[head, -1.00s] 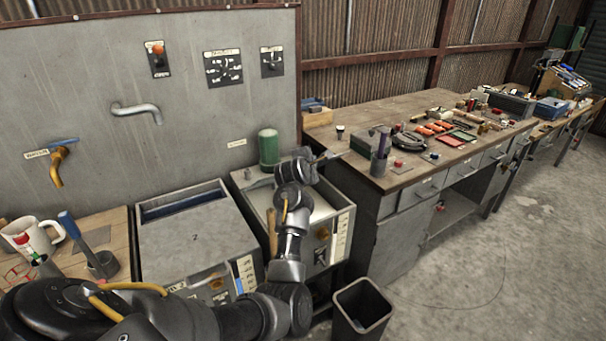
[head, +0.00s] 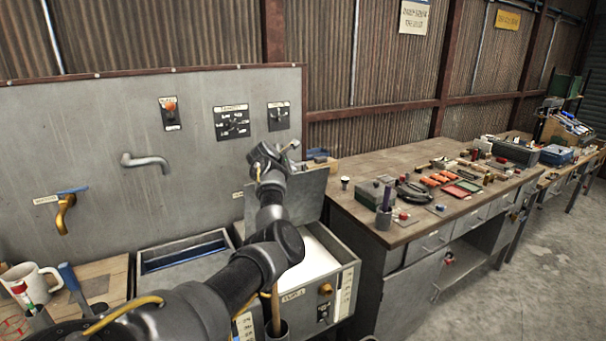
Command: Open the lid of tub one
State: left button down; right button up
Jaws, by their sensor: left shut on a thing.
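Tub one (head: 342,268) is the grey box on the right of the pair, with a pale white inside showing. Its grey lid (head: 312,196) is raised and stands steeply tilted at the back of the tub. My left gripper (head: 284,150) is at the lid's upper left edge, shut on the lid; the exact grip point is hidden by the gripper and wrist. My left arm crosses in front of the tub's left side. My right gripper is not in view.
Tub two (head: 146,262) stands to the left, partly behind my arm. A grey panel (head: 110,125) with a tap (head: 66,208) and bent pipe (head: 150,161) rises behind. A workbench (head: 375,225) crowded with tools is on the right. A mug (head: 38,281) is at lower left.

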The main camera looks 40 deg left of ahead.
pick_arm(q)
jog(key=shift+a, duration=0.3)
jog(key=c, duration=1.5)
grip_release()
jog(key=shift+a, duration=0.1)
jog(key=shift+s+d+r+b, duration=0.2)
jog(key=shift+s+b, duration=0.1)
jog(key=shift+s, duration=0.1)
jog(key=b+v, duration=0.2)
jog(key=v, duration=0.7)
jog(key=shift+s+r+b, duration=0.25)
jog(key=shift+s+b, duration=0.05)
jog(key=shift+s, duration=0.05)
